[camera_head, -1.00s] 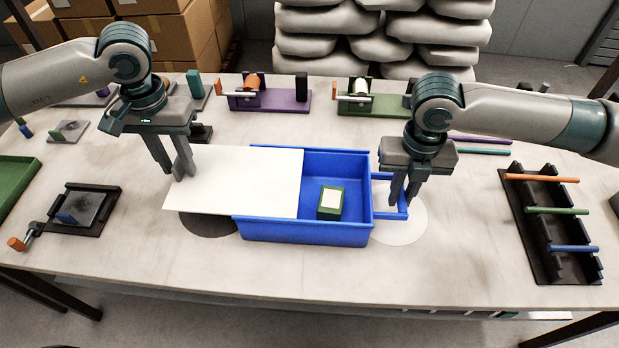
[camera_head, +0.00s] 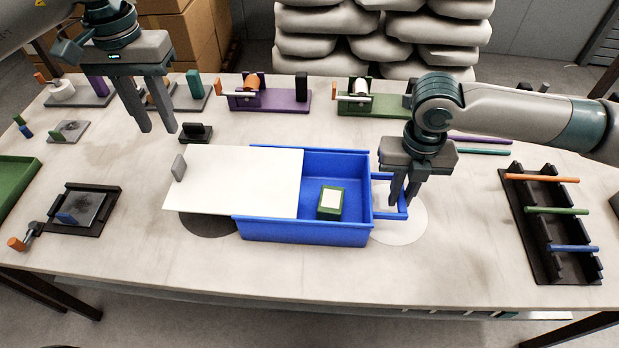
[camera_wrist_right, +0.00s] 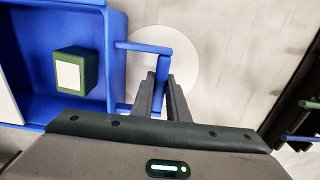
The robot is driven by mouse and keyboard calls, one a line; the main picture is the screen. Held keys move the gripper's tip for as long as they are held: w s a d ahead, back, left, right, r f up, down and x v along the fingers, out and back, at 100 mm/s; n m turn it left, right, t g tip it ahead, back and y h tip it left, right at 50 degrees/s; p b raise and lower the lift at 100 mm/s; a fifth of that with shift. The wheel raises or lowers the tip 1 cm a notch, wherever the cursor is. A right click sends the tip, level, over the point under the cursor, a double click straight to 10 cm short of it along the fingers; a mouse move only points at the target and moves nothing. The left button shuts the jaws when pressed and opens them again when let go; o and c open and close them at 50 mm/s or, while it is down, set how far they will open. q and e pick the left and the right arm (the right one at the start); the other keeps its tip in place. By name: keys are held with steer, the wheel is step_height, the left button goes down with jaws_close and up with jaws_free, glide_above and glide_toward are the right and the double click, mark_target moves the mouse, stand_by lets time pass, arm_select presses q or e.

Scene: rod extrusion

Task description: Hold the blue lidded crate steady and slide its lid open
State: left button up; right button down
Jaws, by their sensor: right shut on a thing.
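The blue crate (camera_head: 309,232) stands on the table with its right part uncovered. Its white lid (camera_head: 235,181) is slid to the left and overhangs the crate's left side. A small grey tab (camera_head: 179,168) stands up near the lid's left edge. A green block with a white top (camera_head: 331,203) lies inside the crate. My right gripper (camera_head: 402,202) is shut on the crate's blue handle (camera_head: 388,177) at the right end; the handle also shows in the right wrist view (camera_wrist_right: 146,47). My left gripper (camera_head: 160,130) is open and empty, raised behind and left of the lid.
A black rack with coloured rods (camera_head: 548,230) stands at the right. A black fixture with a grey block (camera_head: 82,208) and a green tray (camera_head: 14,185) are at the left. Purple (camera_head: 270,101) and green (camera_head: 375,105) cranked fixtures line the back. The front table strip is clear.

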steer(key=c, duration=1.2)
jaws_free()
steer(key=shift+o, duration=0.2)
steer(key=shift+r+p, duration=3.5)
steer(key=shift+p, duration=0.6)
steer(key=shift+r+p, duration=1.5)
steer(key=shift+p, duration=0.6)
